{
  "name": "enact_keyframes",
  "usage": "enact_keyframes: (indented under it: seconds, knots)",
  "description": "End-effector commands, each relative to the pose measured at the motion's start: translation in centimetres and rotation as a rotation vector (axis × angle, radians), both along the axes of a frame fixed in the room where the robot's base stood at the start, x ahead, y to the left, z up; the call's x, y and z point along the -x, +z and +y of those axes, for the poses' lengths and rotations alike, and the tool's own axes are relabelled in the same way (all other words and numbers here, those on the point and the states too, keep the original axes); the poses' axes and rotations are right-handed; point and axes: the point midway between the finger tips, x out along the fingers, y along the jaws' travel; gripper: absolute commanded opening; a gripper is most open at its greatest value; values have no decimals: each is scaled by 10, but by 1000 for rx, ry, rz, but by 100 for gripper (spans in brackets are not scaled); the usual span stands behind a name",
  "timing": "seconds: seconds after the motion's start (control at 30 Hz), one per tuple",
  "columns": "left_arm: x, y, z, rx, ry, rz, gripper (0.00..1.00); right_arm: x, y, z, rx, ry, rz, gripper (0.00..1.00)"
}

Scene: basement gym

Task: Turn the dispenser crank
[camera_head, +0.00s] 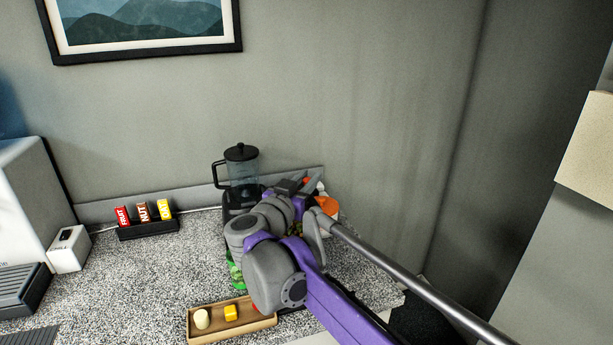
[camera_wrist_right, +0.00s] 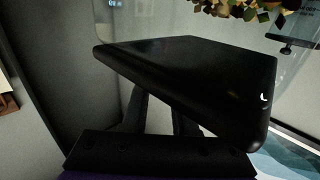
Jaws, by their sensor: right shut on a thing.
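My right gripper (camera_head: 312,190) reaches over the counter to the back, beside the blender. My own wrist and arm hide most of what it meets. In the right wrist view, its two dark fingers (camera_wrist_right: 165,115) close at a large black block (camera_wrist_right: 200,75), which I take to be the dispenser crank. The block hides the fingertips. Behind it, a clear container with brown and golden pieces (camera_wrist_right: 235,8) shows at the top edge, apparently the dispenser. My left gripper is out of view.
A black blender (camera_head: 241,175) stands just left of my gripper. A wooden tray (camera_head: 262,325) with a pale and a yellow piece lies at the front. A black rack (camera_head: 148,231) holds fruit, nut and oat bars. The counter (camera_head: 185,265) between is clear.

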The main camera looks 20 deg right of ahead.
Motion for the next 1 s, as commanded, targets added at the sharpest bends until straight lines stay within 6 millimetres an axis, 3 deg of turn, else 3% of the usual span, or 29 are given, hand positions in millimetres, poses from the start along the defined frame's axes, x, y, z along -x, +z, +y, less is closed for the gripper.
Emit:
enact_keyframes:
  seconds: [0.6,0.63,0.77,1.0]
  knots:
    - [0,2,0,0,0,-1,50,1,1,0,2,-37,-2,0]
    - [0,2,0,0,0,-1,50,1,1,0,2,-37,-2,32]
    - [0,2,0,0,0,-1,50,1,1,0,1,-37,-1,56]
    - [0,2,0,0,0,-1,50,1,0,0,1,-37,-1,56]
